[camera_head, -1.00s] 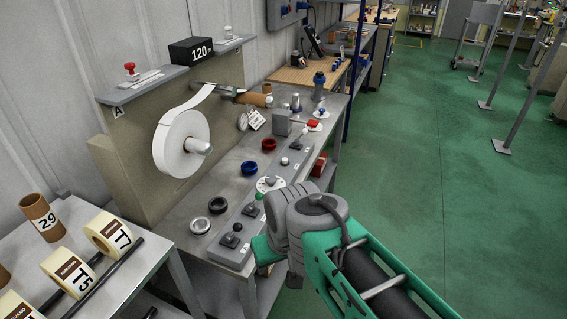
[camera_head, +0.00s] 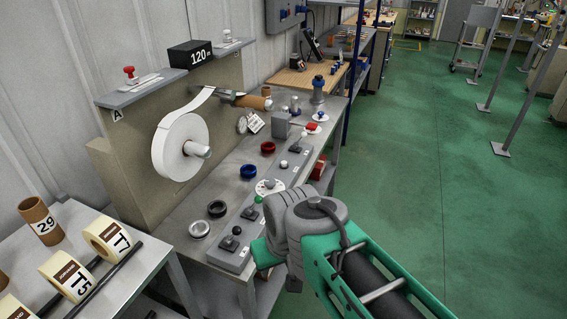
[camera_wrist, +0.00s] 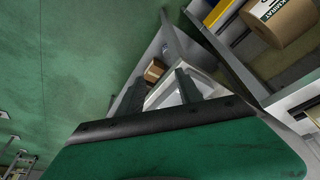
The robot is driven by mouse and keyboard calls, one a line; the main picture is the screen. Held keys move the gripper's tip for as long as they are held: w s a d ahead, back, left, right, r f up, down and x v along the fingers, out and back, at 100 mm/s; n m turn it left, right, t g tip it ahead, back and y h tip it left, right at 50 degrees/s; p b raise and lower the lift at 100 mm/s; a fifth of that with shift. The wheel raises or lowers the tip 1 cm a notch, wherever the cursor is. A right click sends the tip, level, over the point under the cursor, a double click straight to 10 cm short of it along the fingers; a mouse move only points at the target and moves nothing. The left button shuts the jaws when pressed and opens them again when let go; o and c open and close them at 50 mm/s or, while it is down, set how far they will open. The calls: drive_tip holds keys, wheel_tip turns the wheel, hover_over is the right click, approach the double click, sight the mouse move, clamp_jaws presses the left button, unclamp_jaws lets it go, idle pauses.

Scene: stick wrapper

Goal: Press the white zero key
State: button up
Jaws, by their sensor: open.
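No key marked zero can be read. A small white knob (camera_head: 228,33) stands on the right top plate of the winding machine, beside the black display (camera_head: 190,53) reading 120. Another small white button (camera_head: 283,163) sits on the grey control strip along the bench's front edge. I cannot tell which is the zero key. My arm reaches in from the lower right of the head view, in front of the strip's near end; my fingertips are hidden there. In the wrist view my gripper (camera_wrist: 160,93) is open and empty, its two dark fingers apart.
A white roll (camera_head: 181,147) hangs on the machine.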

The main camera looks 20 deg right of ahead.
clamp_jaws()
idle(1.4)
